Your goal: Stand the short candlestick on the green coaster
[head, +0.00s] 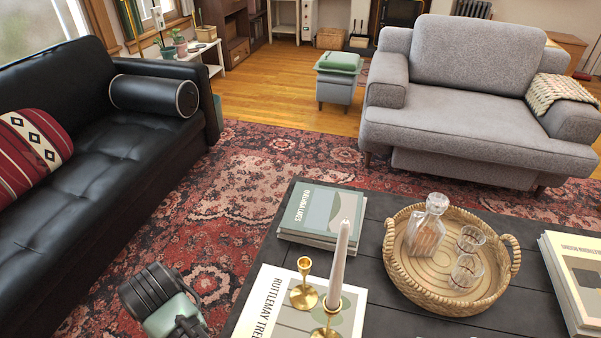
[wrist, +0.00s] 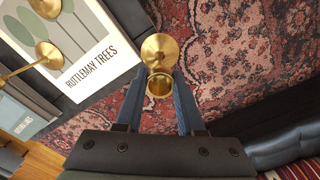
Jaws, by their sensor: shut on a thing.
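My gripper (wrist: 160,84) is shut on a short brass candlestick (wrist: 158,48), which shows in the wrist view between the two dark fingers. Its cup faces the camera and its round foot lies beyond. In this view it is beside the table edge, with the patterned rug behind it. In the head view my wrist is at the lower left, and the fingers and held candlestick are hidden. I cannot make out a green coaster in either view; the green shapes on the book look printed.
An empty brass candlestick (head: 304,291) and one with a grey candle (head: 341,262) stand on the Ruttlemay Trees book (head: 262,312). More books (head: 318,212), a wicker tray (head: 395,268) with a decanter (head: 427,228) and glasses, and a right-hand book stack (head: 575,270) occupy the dark table (head: 375,215).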

